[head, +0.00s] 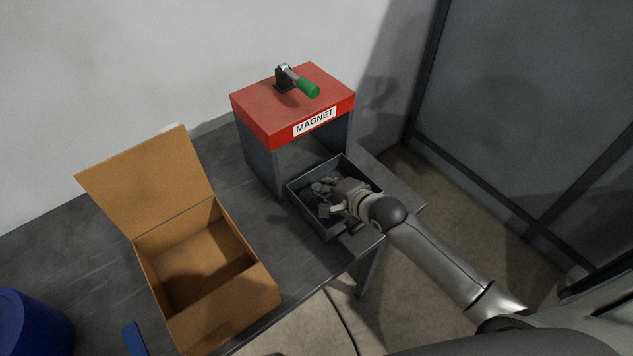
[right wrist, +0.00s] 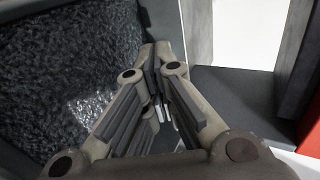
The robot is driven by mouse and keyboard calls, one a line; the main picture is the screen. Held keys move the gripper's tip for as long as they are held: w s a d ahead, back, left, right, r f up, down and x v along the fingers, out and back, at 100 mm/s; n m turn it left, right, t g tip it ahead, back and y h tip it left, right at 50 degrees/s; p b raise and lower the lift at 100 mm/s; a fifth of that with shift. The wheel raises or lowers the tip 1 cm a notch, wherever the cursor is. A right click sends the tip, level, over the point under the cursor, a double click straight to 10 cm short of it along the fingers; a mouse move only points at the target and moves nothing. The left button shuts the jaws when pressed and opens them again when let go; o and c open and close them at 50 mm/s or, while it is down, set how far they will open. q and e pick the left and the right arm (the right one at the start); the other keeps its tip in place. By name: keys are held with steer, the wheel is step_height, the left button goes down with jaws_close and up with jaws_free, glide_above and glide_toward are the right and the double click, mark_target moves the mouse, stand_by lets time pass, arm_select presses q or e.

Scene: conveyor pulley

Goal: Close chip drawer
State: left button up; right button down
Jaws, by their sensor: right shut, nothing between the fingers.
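The chip drawer (head: 306,216) is a grey open-topped tray, pulled out in front of the red-topped magnet housing (head: 265,115). Dark chips (right wrist: 70,65) lie in it and fill the left of the right wrist view. The drawer's wall (right wrist: 166,22) shows beside them. My right gripper (head: 325,198) is over the drawer, its fingers shut and empty. In the right wrist view its fingertips (right wrist: 160,55) meet near the drawer wall; I cannot tell whether they touch it. The gripper and wrist hide part of the drawer's right side. My left gripper is not in view.
An open cardboard box (head: 222,315) stands on the dark table (head: 90,255), left of the drawer. A green-handled lever (head: 308,88) sits on the housing's top. A blue container (head: 30,325) is at lower left. The table edge lies close to the drawer.

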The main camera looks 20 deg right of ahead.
mark_target(310, 179)
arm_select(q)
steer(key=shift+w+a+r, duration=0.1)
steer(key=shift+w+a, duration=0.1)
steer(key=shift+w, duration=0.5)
arm_select(e)
steer(key=shift+x, duration=2.1)
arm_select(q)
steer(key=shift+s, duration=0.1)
arm_select(e)
steer(key=shift+w, duration=0.4)
steer(key=w+a+b, duration=0.1)
steer(key=w, duration=0.1)
steer(key=w+a, duration=0.1)
steer(key=w, duration=0.1)
steer(key=w+b, duration=0.1)
steer(key=w, duration=0.2)
steer(key=shift+a+f+b, duration=0.15)
steer(key=shift+a+b, duration=0.2)
steer(key=shift+a, duration=0.05)
steer(key=shift+w+a, duration=0.1)
steer(key=shift+w, duration=0.2)
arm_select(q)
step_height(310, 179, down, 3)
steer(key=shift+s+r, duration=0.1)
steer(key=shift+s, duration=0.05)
arm_select(e)
steer(key=shift+r, duration=0.2)
